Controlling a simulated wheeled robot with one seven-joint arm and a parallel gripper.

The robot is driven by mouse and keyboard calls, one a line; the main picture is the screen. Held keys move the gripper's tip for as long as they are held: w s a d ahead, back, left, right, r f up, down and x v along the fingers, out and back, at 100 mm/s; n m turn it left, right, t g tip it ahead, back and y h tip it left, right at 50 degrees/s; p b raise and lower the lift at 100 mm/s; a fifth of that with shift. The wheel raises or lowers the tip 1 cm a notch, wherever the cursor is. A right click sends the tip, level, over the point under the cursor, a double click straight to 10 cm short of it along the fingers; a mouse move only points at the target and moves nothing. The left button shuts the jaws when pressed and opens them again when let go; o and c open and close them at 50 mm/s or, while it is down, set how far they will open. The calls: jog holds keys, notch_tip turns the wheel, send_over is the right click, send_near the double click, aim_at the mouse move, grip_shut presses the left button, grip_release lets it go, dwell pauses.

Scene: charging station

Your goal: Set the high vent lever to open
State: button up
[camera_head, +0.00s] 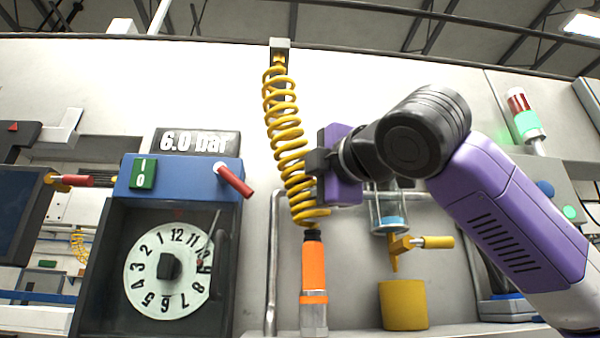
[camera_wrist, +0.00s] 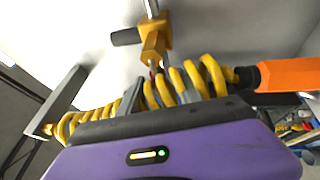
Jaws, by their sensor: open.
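My gripper (camera_head: 312,162), with a purple body, is open beside the yellow coiled hose (camera_head: 285,130), its fingers at the coils. In the wrist view the coils (camera_wrist: 215,75) cross in front of and around my fingers (camera_wrist: 160,88). Just past them is a yellow valve (camera_wrist: 155,42) on a metal stem, with a dark lever handle (camera_wrist: 126,37) sticking out sideways to the picture's left. I cannot make out this valve in the head view. No label shows which lever is the high vent one. A lower yellow valve lever (camera_head: 435,242) sits under a glass bowl.
An orange hose end (camera_head: 314,265) hangs below the coil. Left stands a blue box (camera_head: 165,185) with a red lever (camera_head: 234,180), a dial (camera_head: 168,268) and a 6.0 bar display (camera_head: 197,142). A yellow cylinder (camera_head: 403,305) is at lower right. A signal light (camera_head: 525,120) is at far right.

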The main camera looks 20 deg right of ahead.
jog(key=shift+w+r, duration=0.1)
jog(key=shift+w, duration=0.6)
jog(key=shift+a, duration=0.1)
grip_shut()
dwell(0.9)
